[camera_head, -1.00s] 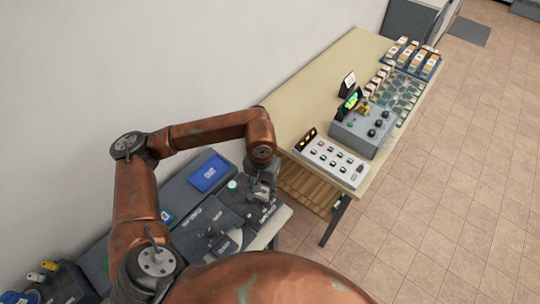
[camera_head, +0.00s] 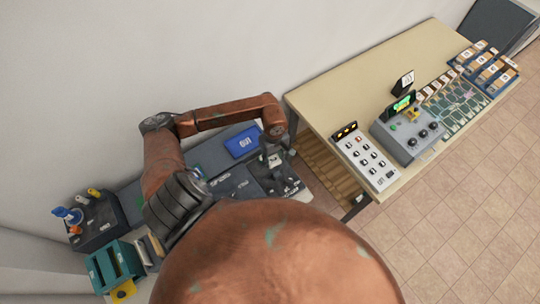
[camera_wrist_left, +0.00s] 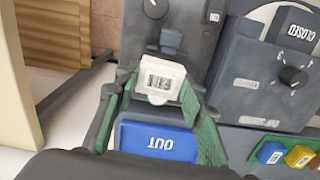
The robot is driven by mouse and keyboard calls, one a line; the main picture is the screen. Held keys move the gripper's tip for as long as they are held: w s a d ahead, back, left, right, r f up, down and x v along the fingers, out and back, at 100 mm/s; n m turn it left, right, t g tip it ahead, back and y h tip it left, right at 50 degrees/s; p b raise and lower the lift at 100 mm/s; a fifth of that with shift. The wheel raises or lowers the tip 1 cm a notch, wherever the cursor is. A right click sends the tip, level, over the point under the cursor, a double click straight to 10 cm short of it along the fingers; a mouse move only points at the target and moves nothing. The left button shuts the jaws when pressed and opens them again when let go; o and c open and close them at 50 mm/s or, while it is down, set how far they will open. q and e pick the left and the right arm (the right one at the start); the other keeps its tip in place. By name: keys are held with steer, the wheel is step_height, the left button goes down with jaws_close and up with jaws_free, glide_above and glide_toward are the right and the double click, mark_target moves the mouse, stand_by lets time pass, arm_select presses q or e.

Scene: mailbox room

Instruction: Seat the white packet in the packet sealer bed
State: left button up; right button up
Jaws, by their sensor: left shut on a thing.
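My left gripper (camera_head: 275,160) is over the right end of a low dark grey bench. In the left wrist view its green-padded fingers (camera_wrist_left: 160,90) are shut on the white packet (camera_wrist_left: 163,79), which has a dark printed label. The packet sits between the fingertips, above dark grey equipment. I cannot tell whether it touches a surface below. A dark grey unit with a round knob (camera_wrist_left: 292,76) and a sign reading CLOSED (camera_wrist_left: 294,28) is beside it. I cannot tell which part is the packet sealer bed. My right gripper is not in view.
A blue OUT pad (camera_head: 242,142) lies on the bench, close behind the gripper. A beige table (camera_head: 340,88) to the right carries a white button panel (camera_head: 366,158), a grey control box (camera_head: 408,137) and a blue tray of boxes. A teal rack (camera_head: 114,264) stands lower left.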

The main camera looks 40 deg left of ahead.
arm_select(q)
steer(key=shift+s+a+f+n, duration=0.3)
steer(key=shift+a+f+n, duration=0.05)
steer(key=shift+a+n, duration=0.15)
steer(key=shift+f+b, duration=0.65)
steer(key=shift+f, duration=1.45)
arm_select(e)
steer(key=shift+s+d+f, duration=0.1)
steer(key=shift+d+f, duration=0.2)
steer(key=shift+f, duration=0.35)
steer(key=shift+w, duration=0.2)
arm_select(q)
steer(key=shift+b, duration=0.5)
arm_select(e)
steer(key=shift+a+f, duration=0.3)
arm_select(q)
steer(key=shift+b, duration=0.3)
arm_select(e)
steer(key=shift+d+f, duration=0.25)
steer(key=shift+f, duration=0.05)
arm_select(q)
steer(key=shift+f, duration=0.2)
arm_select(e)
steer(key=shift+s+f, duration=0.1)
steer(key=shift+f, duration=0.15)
